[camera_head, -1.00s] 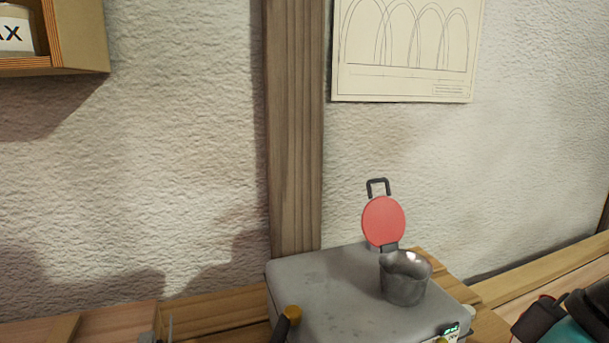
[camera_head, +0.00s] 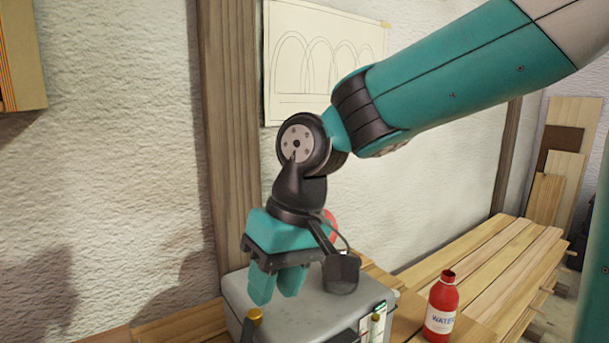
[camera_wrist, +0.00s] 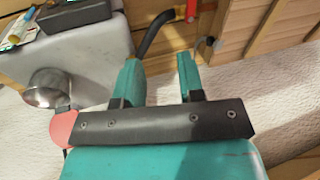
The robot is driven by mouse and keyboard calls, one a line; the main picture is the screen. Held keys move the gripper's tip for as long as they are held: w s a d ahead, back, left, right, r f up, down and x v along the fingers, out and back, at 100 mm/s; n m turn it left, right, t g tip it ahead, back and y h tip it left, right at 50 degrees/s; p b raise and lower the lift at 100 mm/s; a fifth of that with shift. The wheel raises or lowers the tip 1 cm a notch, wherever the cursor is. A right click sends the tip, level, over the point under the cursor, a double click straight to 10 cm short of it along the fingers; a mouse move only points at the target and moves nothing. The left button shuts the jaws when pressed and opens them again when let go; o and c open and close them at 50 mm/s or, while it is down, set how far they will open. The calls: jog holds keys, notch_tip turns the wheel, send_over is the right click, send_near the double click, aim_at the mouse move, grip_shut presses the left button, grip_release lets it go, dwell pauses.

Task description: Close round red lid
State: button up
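The round red lid (camera_head: 331,224) shows only as a sliver behind my wrist in the head view. In the wrist view the lid (camera_wrist: 63,128) shows at the left edge, beside the shiny metal pot (camera_wrist: 46,92), partly hidden by my gripper's body. The lid is not over the pot's mouth. The pot is on the grey box (camera_head: 310,303); in the head view my arm hides it. My gripper (camera_head: 276,297) points down over the box's left part, left of the lid. In the wrist view its two fingers (camera_wrist: 157,62) stand apart with nothing held between them.
A red water bottle (camera_head: 441,308) stands on the wooden bench right of the box. A brass-coloured knob (camera_head: 254,315) is at the box's front. A wooden post (camera_head: 232,140) and rough wall are behind. Planks (camera_head: 490,270) lie to the right.

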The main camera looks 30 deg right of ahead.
jog(key=w+d+r+m+h+p, duration=0.1)
jog(key=w+d+r+m+p, duration=0.6)
jog(key=w+r, duration=0.5)
jog(key=w+d+r+m+h+p, duration=0.1)
jog(key=w+d+r+m+p, duration=0.2)
jog(key=w+d+m, duration=0.4)
jog(key=w+d+r+m+h+p, duration=0.1)
jog(key=w+d+r+m+p, duration=0.15)
jog(key=w+d+m, duration=0.45)
jog(key=shift+n+t, duration=0.3)
jog(key=shift+n, duration=0.5)
jog(key=f+p, duration=0.1)
jog(key=f, duration=0.4)
jog(key=d+f+p, duration=0.1)
jog(key=f+p, duration=0.1)
jog(key=f, duration=0.4)
jog(key=d+f+p, duration=0.1)
jog(key=f, duration=0.4)
jog(key=shift+s+f, duration=0.1)
jog(key=shift+f, duration=0.1)
grip_shut()
